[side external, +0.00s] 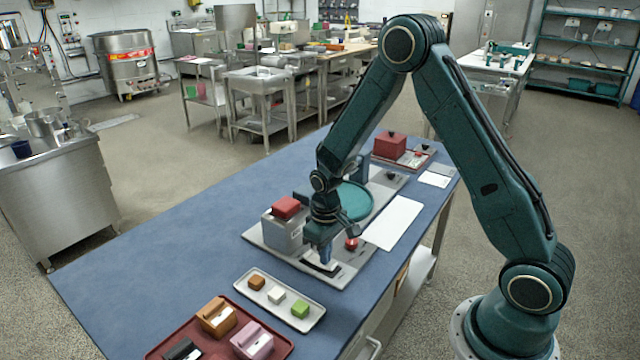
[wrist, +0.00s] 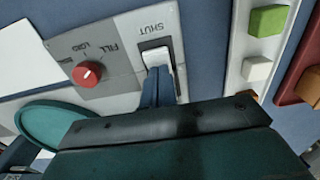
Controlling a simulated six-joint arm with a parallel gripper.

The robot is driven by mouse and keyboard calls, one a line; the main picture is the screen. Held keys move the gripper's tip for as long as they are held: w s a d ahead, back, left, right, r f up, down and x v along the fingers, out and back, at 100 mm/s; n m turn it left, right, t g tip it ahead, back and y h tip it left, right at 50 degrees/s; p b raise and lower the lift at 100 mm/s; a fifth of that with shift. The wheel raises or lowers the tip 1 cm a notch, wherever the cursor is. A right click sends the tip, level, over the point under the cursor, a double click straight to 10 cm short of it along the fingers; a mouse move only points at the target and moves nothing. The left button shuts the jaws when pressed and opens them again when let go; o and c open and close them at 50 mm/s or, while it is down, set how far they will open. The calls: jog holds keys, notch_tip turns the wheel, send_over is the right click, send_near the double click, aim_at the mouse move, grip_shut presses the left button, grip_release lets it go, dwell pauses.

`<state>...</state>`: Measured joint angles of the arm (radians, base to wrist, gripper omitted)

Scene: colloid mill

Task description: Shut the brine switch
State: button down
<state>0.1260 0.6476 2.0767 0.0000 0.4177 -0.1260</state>
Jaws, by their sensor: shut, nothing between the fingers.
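A white rocker switch (wrist: 156,56) in a dark frame sits on the grey panel, with the word SHUT printed beside one end. In the side view the switch (side external: 322,268) is partly covered by my gripper (side external: 325,258). My gripper is shut and empty, pointing down at the switch. In the wrist view its fingertips (wrist: 158,84) overlap the end of the rocker away from the word SHUT. I cannot tell whether they touch it or which way the rocker is tipped.
A red knob (side external: 351,243) marked FILL and LOAD is beside the switch. A grey block with a red top (side external: 286,207) and a teal round dish (side external: 353,201) stand close by. A white tray (side external: 256,296) of small blocks lies in front. Blue table at left is clear.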

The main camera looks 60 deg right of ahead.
jog(key=shift+f, duration=0.2)
jog(key=shift+r, duration=3.5)
jog(key=s+a+r+t, duration=0.1)
jog(key=s+r, duration=0.3)
jog(key=r, duration=0.4)
jog(key=s+a+r+t, duration=0.2)
jog(key=s+r, duration=0.2)
jog(key=r, duration=0.4)
jog(key=s+a+r+t, duration=0.1)
jog(key=s+r, duration=0.2)
jog(key=s, duration=0.4)
jog(key=s+a+r+t, duration=0.1)
jog(key=s+r, duration=0.1)
jog(key=s, duration=0.4)
jog(key=shift+s+r+t, duration=0.3)
jog(key=shift+s+r, duration=0.05)
jog(key=shift+r, duration=0.05)
